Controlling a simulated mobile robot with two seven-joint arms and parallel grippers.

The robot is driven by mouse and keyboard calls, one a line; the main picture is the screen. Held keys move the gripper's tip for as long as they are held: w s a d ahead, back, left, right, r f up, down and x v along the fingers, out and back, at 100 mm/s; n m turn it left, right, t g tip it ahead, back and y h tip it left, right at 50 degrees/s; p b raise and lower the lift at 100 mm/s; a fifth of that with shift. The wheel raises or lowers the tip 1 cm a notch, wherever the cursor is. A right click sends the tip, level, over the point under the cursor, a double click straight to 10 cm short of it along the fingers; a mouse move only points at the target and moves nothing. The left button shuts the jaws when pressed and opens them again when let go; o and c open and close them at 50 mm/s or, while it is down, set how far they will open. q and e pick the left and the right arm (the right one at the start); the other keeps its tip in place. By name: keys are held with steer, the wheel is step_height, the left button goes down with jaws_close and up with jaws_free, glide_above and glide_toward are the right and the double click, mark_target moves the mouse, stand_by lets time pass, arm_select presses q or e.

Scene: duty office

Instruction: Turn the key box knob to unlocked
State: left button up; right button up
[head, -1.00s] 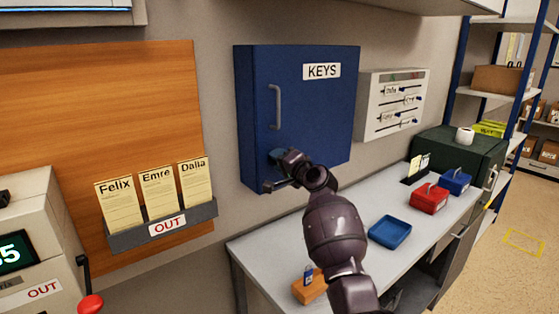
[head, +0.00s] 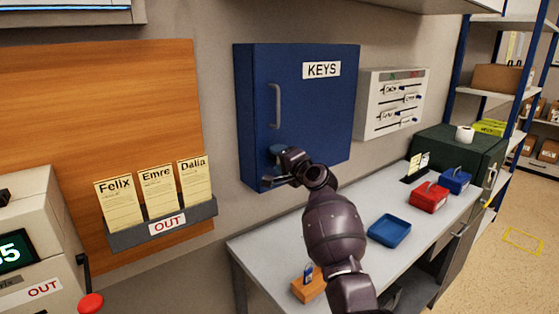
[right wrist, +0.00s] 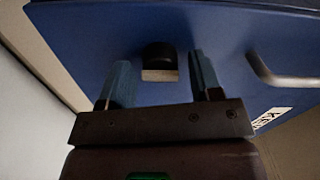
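The blue key box (head: 310,115), labelled KEYS, hangs on the wall with its door shut and a grey handle (head: 274,106) on it. In the right wrist view the knob (right wrist: 159,58) is small and dark with a pale face. My right gripper (head: 277,152) is at the lower left of the door. In the right wrist view its two blue fingers (right wrist: 160,72) are apart, one on each side of the knob, with a visible gap on both sides. The head view hides the knob behind the gripper. My left gripper is not in view.
A white panel (head: 393,103) with sliders hangs right of the box. The bench (head: 270,255) below holds a blue tray (head: 389,231), a red box (head: 428,198) and an orange block (head: 308,288).

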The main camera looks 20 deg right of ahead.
stand_by(0.3)
arm_select(q)
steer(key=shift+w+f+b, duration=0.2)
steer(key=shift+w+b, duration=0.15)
steer(key=shift+b, duration=0.35)
arm_select(e)
steer(key=v, duration=1)
steer(key=shift+s, duration=0.4)
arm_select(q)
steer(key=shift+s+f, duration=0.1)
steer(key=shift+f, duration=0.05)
arm_select(e)
steer(key=shift+d, duration=0.15)
steer(key=shift+r, duration=0.1)
arm_select(q)
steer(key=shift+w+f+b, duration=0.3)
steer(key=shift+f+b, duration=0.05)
steer(key=shift+b, duration=0.45)
arm_select(e)
steer(key=s+f+n+g+h, duration=0.5)
steer(key=s+f+n, duration=0.7)
steer(key=s+f, duration=2.6)
steer(key=shift+d+f+n+h, duration=0.35)
steer(key=shift+f+h, duration=0.1)
steer(key=shift+h, duration=0.25)
